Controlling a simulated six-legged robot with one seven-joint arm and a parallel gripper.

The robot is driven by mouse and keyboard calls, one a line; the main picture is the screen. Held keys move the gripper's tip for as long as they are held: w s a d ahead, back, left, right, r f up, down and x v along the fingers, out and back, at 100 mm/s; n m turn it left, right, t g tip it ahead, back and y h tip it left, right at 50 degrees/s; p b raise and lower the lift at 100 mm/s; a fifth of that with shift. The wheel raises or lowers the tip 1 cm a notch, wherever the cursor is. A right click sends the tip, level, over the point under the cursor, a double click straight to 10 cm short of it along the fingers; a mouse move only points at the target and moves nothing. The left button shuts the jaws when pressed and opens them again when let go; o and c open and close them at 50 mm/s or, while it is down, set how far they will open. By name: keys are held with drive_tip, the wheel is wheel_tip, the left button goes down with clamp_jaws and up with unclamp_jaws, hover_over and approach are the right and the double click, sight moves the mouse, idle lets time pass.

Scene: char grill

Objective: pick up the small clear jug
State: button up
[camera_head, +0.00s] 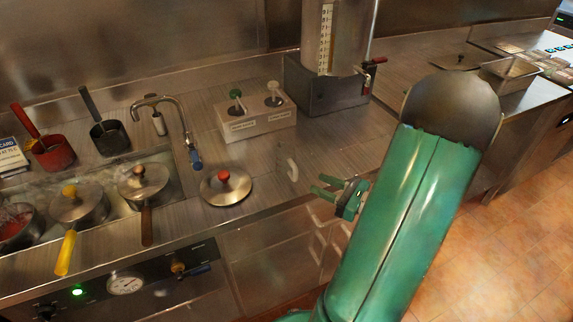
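A small pale, see-through handle shape (292,169) stands on the steel counter near its front edge, right of the red-knobbed lid. It looks like part of the small clear jug; the jug's body is too transparent to make out clearly. My green gripper (317,185) is just right of and slightly below this handle in the picture. Its two fingers point left with a gap between them, and nothing shows between them. I cannot tell its exact height over the counter.
A round lid with a red knob (226,188) lies left of the handle. A two-pump dispenser box (254,124) and a tall steel urn (336,45) stand behind. Lidded pots (78,206) sit in a well at left. Pale handle-like outlines (316,250) show below the counter edge.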

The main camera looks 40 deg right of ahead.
sight(296, 180)
drive_tip(key=x, duration=0.8)
drive_tip(key=shift+w+a, duration=0.1)
drive_tip(key=shift+a, duration=0.2)
clamp_jaws()
